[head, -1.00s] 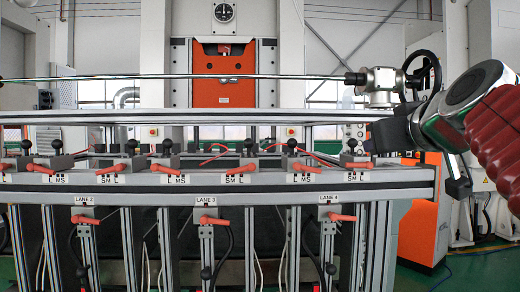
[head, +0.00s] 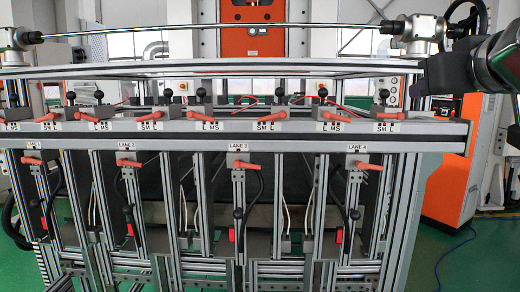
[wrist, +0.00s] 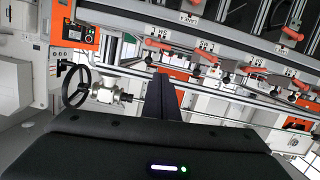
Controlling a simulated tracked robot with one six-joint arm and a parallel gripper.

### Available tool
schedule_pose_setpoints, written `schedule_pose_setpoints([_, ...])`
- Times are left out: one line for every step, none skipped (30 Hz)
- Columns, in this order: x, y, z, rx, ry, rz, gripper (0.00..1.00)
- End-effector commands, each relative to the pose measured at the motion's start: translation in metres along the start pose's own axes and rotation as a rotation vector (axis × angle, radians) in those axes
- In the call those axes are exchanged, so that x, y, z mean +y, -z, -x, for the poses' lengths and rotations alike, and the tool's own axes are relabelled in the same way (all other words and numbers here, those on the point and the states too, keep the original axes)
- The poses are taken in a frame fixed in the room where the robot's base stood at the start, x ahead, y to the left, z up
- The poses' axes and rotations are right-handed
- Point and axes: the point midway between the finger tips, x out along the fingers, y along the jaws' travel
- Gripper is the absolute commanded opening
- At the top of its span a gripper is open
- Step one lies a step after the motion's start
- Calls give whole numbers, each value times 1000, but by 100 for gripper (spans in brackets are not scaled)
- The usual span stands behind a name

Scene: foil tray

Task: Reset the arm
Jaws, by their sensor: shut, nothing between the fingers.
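My gripper shows in the wrist view (wrist: 161,82) as one narrow dark block, its fingers together with nothing between them. In the head view my arm comes in at the upper right edge, and the dark gripper end (head: 447,76) lies in front of the right end of the lane rack (head: 440,136). I cannot tell from the head view whether it touches the rack. A black handwheel (wrist: 76,85) on a silver gearbox (wrist: 106,91) shows left of the fingers in the wrist view.
Orange clamp levers (head: 238,152) and black knobs line the rack under a long overhead rod (head: 230,28). An orange cabinet (head: 452,185) stands at the right. Green floor (head: 480,262) is open at the lower right.

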Motion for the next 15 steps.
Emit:
schedule_pose_setpoints([0,0,0,-2,1,-17,0])
schedule_pose_setpoints([0,-1,0,-5,0,-30,0])
schedule_pose_setpoints([1,-4,-1,-14,-3,-49,0])
schedule_pose_setpoints([2,-10,-2,-27,-6,-66,0])
schedule_pose_setpoints([3,-18,-5,-45,-10,-86,0])
schedule_pose_setpoints([6,-32,-9,-74,-16,-113,0])
schedule_pose_setpoints([7,-43,-12,-98,-22,-132,0])
schedule_pose_setpoints([8,-54,-14,-121,-28,-151,0])
schedule_pose_setpoints([10,-71,-17,-154,-38,-176,0])
schedule_pose_setpoints([9,-84,-19,-181,-42,-193,0])
schedule_pose_setpoints([8,-98,-20,-208,-46,-210,0])
schedule_pose_setpoints([5,-117,-22,-246,-50,-231,0])
schedule_pose_setpoints([1,-132,-23,-275,-52,-245,0])
schedule_pose_setpoints([-2,-146,-24,-304,-54,-260,0])
schedule_pose_setpoints([-8,-167,-24,-344,-56,-275,0])
